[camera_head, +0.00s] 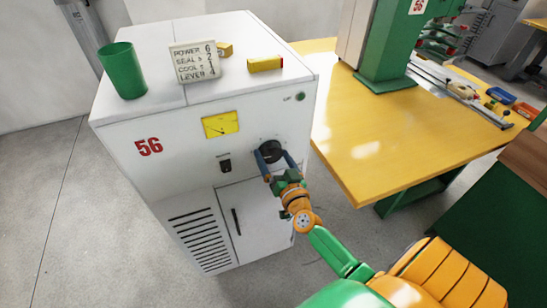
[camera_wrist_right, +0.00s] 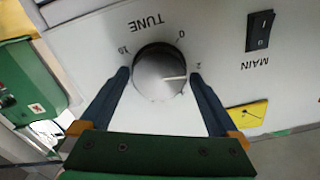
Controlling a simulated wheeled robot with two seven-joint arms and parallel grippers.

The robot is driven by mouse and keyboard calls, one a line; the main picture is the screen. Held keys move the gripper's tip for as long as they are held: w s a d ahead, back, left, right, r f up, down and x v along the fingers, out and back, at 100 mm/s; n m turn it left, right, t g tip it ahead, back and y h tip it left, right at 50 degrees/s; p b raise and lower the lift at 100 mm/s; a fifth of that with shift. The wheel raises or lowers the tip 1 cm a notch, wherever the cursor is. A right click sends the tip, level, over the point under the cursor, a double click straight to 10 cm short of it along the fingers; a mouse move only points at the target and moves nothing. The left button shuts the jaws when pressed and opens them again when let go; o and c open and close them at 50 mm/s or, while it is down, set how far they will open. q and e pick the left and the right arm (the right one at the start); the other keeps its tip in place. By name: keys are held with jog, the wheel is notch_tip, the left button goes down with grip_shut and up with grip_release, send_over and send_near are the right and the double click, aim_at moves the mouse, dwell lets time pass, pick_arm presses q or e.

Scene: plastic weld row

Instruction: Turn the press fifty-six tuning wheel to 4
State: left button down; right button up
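The press 56 cabinet (camera_head: 180,185) is white, with a red "56" on its front. Its tuning wheel (camera_head: 271,149) is a dark round knob. In the right wrist view the wheel (camera_wrist_right: 157,70) appears upside down under the "TUNE" label; its white pointer line points right, close to the 2 mark. My right gripper (camera_head: 274,158) is at the wheel, one finger on each side. In the wrist view the fingertips (camera_wrist_right: 159,74) flank the knob with only thin gaps, so contact is not clear. My left gripper is not in view.
A card (camera_head: 194,62) on the cabinet top lists power 6, seal 2, cool 1, lever 4. A green cup (camera_head: 122,71) and small yellow blocks (camera_head: 265,64) stand there too. The main switch (camera_head: 225,165) is left of the wheel. A yellow table (camera_head: 400,135) stands right.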

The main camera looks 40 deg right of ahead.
jog(key=c, duration=1)
jog(key=shift+m, duration=0.4)
jog(key=m, duration=0.4)
jog(key=shift+d+f+m, duration=0.1)
jog(key=shift+m, duration=0.3)
jog(key=m+b, duration=0.1)
jog(key=m, duration=0.3)
jog(key=shift+m, duration=0.6)
jog(key=o, duration=1.2)
